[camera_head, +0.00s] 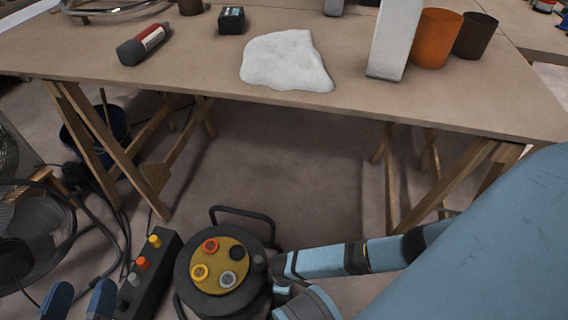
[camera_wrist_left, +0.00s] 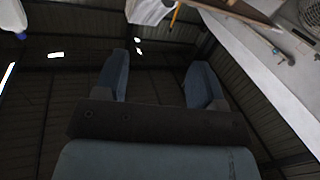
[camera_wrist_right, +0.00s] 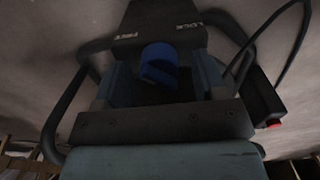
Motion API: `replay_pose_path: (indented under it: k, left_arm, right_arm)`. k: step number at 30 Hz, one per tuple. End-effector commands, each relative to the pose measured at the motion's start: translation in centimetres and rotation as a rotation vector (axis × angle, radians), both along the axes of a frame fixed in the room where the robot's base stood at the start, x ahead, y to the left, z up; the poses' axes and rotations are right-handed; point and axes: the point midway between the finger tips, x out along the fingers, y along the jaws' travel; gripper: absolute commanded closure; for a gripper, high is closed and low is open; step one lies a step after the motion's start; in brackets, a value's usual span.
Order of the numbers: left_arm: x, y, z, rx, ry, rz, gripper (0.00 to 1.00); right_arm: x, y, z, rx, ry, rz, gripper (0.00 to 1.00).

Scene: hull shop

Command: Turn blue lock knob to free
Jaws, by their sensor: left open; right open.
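The blue lock knob (camera_wrist_right: 158,63) shows in the right wrist view on a dark panel with the marks FREE, at upper left, and LOCK, at upper right. Which mark it points to is unclear. My right gripper (camera_wrist_right: 162,80) is open, its fingers on either side of the knob; contact cannot be told. In the head view the round cable reel (camera_head: 192,258) stands on the floor, and my right arm reaches its right side. The knob is hidden there. My left gripper (camera_head: 80,292) is open and empty at the lower left; its fingers also show in the left wrist view (camera_wrist_left: 162,80).
A fan (camera_head: 30,235) stands at far left. A wooden table (camera_head: 200,75) behind holds a red bottle (camera_head: 143,44), a white cloth (camera_head: 285,62) and an orange cup (camera_head: 435,38).

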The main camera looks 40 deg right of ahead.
Motion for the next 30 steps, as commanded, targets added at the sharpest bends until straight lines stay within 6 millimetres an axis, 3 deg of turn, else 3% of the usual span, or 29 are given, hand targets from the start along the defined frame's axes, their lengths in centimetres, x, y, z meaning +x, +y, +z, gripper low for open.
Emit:
replay_pose_path:
  k: [4, 6, 12, 18, 23, 30]
  left_arm:
    - [-0.2, -0.3, 1.3, -0.030, 0.044, -0.008, 0.36]
    - [-1.0, -0.6, 0.9, -0.068, 0.098, 0.005, 0.36]
    - [-1.0, -0.3, 4.5, -0.131, -0.006, 0.039, 0.36]
    - [-1.1, -0.1, 6.9, -0.171, -0.086, 0.059, 0.36]
    - [-1.1, 0.0, 7.8, -0.186, -0.118, 0.065, 0.36]
    - [-1.1, 0.0, 7.8, -0.188, -0.125, 0.067, 0.36]
  right_arm:
    - [0.0, 0.0, 2.7, 0.001, -0.002, -0.001, 0.35]
    - [0.0, 0.0, 4.3, 0.001, 0.000, 0.000, 0.35]
    - [0.0, 0.0, 9.0, 0.001, -0.001, 0.000, 0.35]
    - [-0.1, -0.1, 12.2, 0.000, 0.000, 0.000, 0.35]
    - [-0.1, 0.0, 13.3, -0.001, 0.001, 0.000, 0.35]
    - [0.0, 0.0, 13.5, -0.001, 0.001, 0.000, 0.35]
